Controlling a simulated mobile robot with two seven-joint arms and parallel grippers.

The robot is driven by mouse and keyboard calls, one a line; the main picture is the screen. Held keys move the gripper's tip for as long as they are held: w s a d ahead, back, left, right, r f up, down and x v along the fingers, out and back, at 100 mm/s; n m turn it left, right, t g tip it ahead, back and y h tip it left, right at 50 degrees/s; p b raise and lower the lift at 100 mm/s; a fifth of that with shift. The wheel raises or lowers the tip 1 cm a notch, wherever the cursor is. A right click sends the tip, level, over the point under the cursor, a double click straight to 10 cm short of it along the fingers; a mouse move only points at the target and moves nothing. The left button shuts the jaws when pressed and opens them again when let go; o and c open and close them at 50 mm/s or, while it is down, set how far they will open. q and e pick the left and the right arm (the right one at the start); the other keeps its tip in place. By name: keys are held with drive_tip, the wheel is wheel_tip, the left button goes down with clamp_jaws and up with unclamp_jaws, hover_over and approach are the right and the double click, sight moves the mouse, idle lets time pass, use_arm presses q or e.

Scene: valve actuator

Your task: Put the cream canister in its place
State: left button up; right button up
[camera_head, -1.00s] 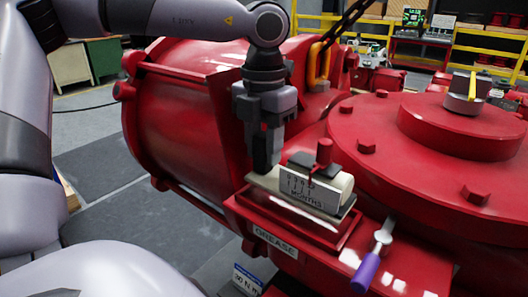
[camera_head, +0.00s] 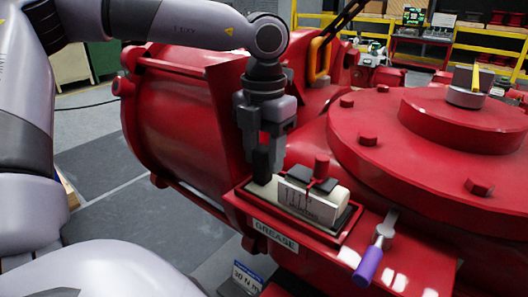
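My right gripper is not in view.
A tool with a purple handle (camera_head: 368,264) lies right of the tray. A large red round flanged housing (camera_head: 430,150) with bolts rises to the right. A yellow hook (camera_head: 319,58) hangs behind.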

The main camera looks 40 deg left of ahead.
use_arm(q)
drive_tip(key=shift+r, duration=0.1)
drive_tip(key=shift+r+p, duration=0.45)
drive_tip(key=shift+p, duration=0.1)
wheel_tip(320, 180, up, 12)
idle(0.7)
